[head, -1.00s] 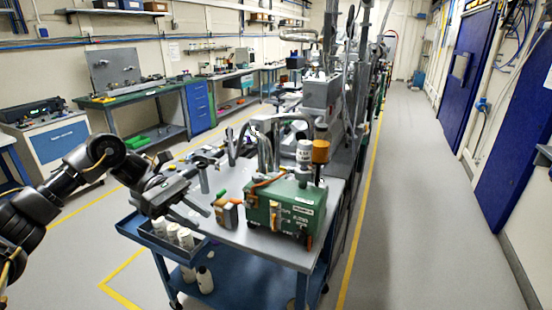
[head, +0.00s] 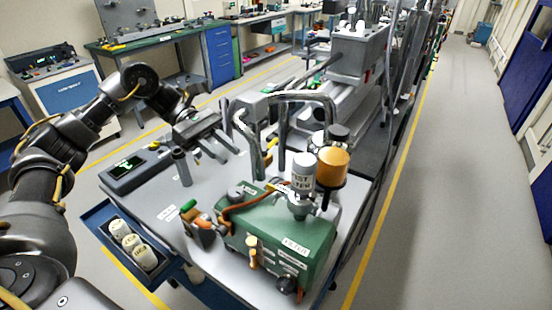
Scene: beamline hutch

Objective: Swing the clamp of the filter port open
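The green pump unit (head: 280,235) stands on the grey cart top. A label reading like FILTER (head: 296,246) is on its top, in front of a port. A white labelled cylinder (head: 303,172) stands upright on that port, with a metallic clamp or collar (head: 300,203) around its base. The clamp is too small to tell whether it is open or closed. My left gripper (head: 231,151) is open and empty, above the cart, left of and apart from the white cylinder. My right gripper is not in view.
An amber canister (head: 333,163) stands close behind the white cylinder. Bent metal pipes (head: 262,130) rise between my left gripper and the pump. A black display box (head: 135,170), a grey post (head: 182,167) and a side tray (head: 100,217) with white bottles are at left.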

